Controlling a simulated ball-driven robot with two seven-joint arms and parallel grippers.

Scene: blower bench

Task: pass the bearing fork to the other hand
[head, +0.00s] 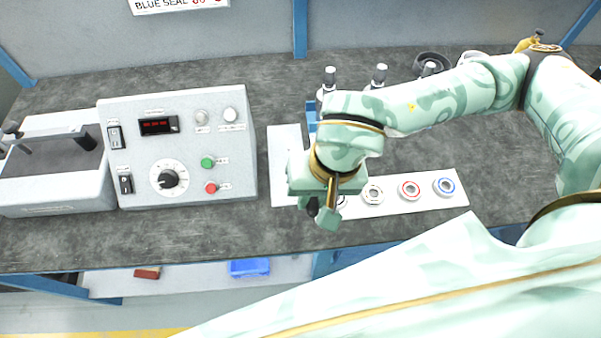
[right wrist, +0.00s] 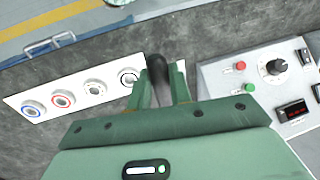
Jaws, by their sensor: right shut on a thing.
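My right gripper (head: 325,212) hangs over the front part of the bench, above the left end of the white bearing strip. It is shut on the bearing fork, whose dark rounded handle (right wrist: 157,68) stands out between the fingers in the right wrist view. In the head view only a small dark bit of the fork (head: 312,207) shows beside the gripper; the rest is hidden by the gripper. My left gripper is not in view.
The white strip (head: 425,206) carries several bearings, among them a red-ringed one (head: 409,190) and a blue-ringed one (head: 444,187). A grey control box (head: 230,185) stands left of the gripper. Dark-topped tools (head: 330,78) stand behind my right arm. The bench front is clear.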

